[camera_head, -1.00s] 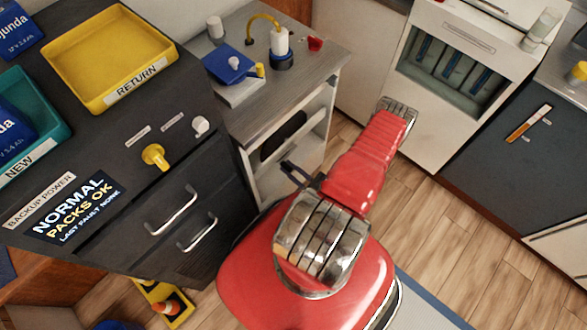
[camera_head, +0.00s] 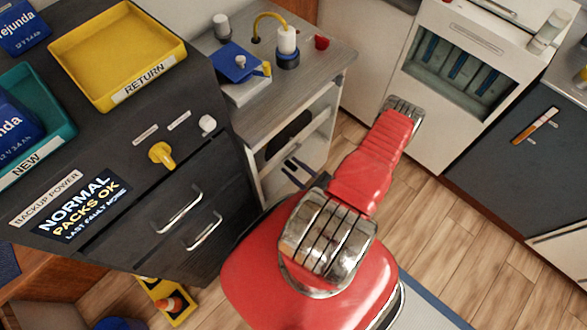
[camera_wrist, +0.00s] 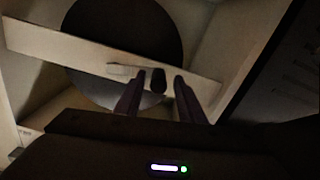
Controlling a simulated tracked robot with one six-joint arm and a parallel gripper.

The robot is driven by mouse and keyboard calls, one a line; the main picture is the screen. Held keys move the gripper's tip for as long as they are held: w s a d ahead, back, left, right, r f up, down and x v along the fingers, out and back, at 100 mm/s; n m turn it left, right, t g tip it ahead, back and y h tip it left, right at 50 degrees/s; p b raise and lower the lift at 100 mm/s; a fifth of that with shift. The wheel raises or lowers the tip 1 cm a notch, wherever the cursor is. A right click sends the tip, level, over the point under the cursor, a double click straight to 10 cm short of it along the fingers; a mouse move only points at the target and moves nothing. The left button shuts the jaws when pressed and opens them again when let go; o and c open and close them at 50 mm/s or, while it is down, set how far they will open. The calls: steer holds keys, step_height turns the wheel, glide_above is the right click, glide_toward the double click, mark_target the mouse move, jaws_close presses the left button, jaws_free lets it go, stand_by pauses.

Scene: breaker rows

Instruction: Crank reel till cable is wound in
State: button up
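In the wrist view a dark round disc (camera_wrist: 130,30), which looks like the reel, sits behind a pale flat bar (camera_wrist: 60,45). A small pale crank arm (camera_wrist: 120,70) with a short dark knob (camera_wrist: 158,80) shows in front of the bar. My gripper (camera_wrist: 158,78) is open, its two dark fingers on either side of the knob with gaps between. In the head view my gripper (camera_head: 296,172) is at the front of the pale cabinet (camera_head: 262,118), and the dark disc (camera_head: 288,132) shows inside its opening. I cannot make out the cable on the reel.
A dark cabinet with a yellow knob (camera_head: 162,154) and drawer handles stands close on the left. Wooden floor (camera_head: 440,210) is clear on the right.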

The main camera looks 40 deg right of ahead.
steer(key=shift+s+d, duration=0.1)
steer(key=shift+d, duration=0.05)
steer(key=shift+s+d, duration=0.1)
steer(key=shift+s, duration=0.8)
steer(key=s, duration=1.1)
steer(key=shift+s, duration=0.4)
steer(key=shift+d, duration=0.1)
